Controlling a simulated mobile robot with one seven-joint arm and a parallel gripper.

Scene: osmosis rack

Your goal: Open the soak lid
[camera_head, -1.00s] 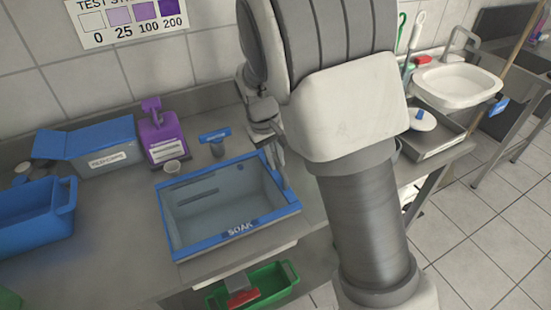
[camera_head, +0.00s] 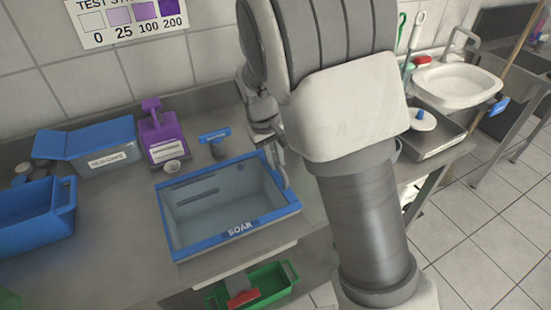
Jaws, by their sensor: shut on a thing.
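The soak tub (camera_head: 225,247) is a rectangular box on the steel counter. A blue frame marked SOAK (camera_head: 240,229) runs around its top. The grey inside shows through the frame, and I cannot tell whether a clear pane covers it. The frame appears to be the soak lid, lying level on the tub with no visible gap. My gripper (camera_head: 284,178) is at the right side of the frame, pointing down and shut on its edge. My arm hides part of the wrist and the space to the right of the tub.
A grey box with a blue lid (camera_head: 105,158) and a blue bin (camera_head: 35,222) are at left. A green crate (camera_head: 270,287) sits below.

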